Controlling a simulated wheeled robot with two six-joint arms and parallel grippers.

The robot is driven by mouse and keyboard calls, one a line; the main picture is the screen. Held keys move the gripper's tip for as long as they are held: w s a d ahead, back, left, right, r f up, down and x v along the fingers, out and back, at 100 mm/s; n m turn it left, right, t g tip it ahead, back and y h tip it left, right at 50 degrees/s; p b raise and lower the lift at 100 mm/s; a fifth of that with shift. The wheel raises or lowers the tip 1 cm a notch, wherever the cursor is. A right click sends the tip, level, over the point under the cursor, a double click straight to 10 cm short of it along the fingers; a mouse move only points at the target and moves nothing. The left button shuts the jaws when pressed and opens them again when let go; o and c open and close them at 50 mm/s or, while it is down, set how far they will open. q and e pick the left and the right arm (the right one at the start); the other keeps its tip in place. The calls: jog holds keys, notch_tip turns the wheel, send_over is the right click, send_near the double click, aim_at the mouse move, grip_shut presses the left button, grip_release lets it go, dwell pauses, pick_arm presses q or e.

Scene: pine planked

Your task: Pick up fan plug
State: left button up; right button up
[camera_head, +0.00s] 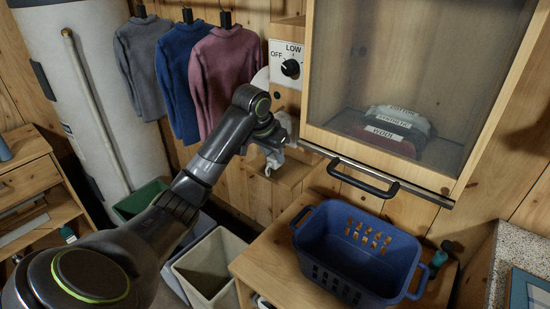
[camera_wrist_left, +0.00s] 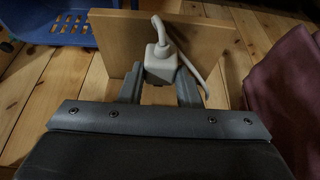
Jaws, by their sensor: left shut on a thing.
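The fan plug (camera_wrist_left: 160,62) is a pale grey block with a cord curving from its top in the left wrist view. My left gripper (camera_wrist_left: 160,85) is shut on it, with one finger on each side. In the head view my left gripper (camera_head: 272,160) is by a small wooden ledge below the dial panel, and the plug there is small and hard to make out. A wooden board (camera_wrist_left: 115,40) stands right behind the plug in the wrist view. I cannot tell whether the plug touches it. My right gripper does not show.
A blue basket (camera_head: 340,275) stands on a wooden stand to the right. A clear-fronted cabinet (camera_head: 400,80) with a black handle (camera_head: 365,182) is above it. Sweaters (camera_head: 220,75) hang at the back. A cream bin (camera_head: 212,262) stands below my arm.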

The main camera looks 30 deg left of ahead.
pick_arm(q)
notch_tip(320, 180, up, 6)
jog(key=shift+w+f+b, duration=0.1)
jog(key=shift+f+b, duration=0.15)
jog(key=shift+b, duration=0.3)
jog(key=s+a+b, duration=0.1)
jog(key=s+b, duration=0.1)
jog(key=s, duration=1.7)
jog(key=shift+a+r+b, duration=0.2)
jog(key=shift+a+b, duration=0.05)
jog(key=shift+b, duration=0.05)
jog(key=p, duration=1.4)
send_near(274, 157)
jog(key=s, duration=0.3)
jog(key=shift+a+f, duration=0.2)
jog(key=shift+f, duration=0.15)
